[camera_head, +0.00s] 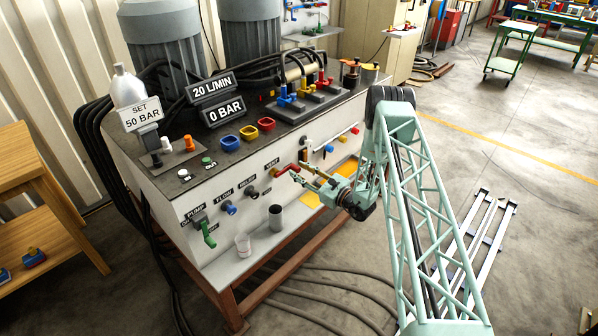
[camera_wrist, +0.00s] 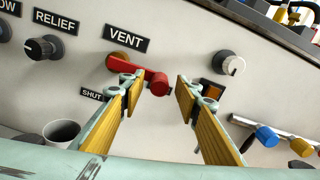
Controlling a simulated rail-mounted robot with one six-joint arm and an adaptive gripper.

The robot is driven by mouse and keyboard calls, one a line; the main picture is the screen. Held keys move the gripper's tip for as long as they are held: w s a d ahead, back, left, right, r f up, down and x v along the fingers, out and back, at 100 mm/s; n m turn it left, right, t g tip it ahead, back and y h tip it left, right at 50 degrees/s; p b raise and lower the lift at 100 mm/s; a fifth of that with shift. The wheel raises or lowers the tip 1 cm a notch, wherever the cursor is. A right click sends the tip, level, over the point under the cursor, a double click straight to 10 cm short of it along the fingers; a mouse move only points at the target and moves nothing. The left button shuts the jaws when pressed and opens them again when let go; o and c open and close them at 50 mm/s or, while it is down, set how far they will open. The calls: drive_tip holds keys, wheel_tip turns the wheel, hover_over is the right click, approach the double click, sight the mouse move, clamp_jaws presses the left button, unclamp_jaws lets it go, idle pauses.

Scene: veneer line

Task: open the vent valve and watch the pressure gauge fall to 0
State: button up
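The vent valve is a red lever (camera_wrist: 155,80) under the VENT label (camera_wrist: 125,38). It points to the right from its pivot, tilted slightly down in the wrist view, with a SHUT label (camera_wrist: 91,94) below left. The lever also shows on the front panel in the head view (camera_head: 285,170). My gripper (camera_wrist: 160,88) is open, its yellow-padded fingers on either side of the lever's free end. The left finger overlaps part of the lever; I cannot tell whether they touch. The pressure display (camera_head: 224,111) reads 0 BAR.
A grey cup (camera_head: 275,217) and a clear cup (camera_head: 243,244) stand below the panel. A flow display (camera_head: 209,88) reads 20 L/MIN. A sign (camera_head: 140,112) says SET 50 BAR.

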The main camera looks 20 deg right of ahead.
drive_tip(key=v, duration=1.1)
drive_tip(key=shift+s, duration=0.3)
drive_tip(key=shift+d, duration=0.1)
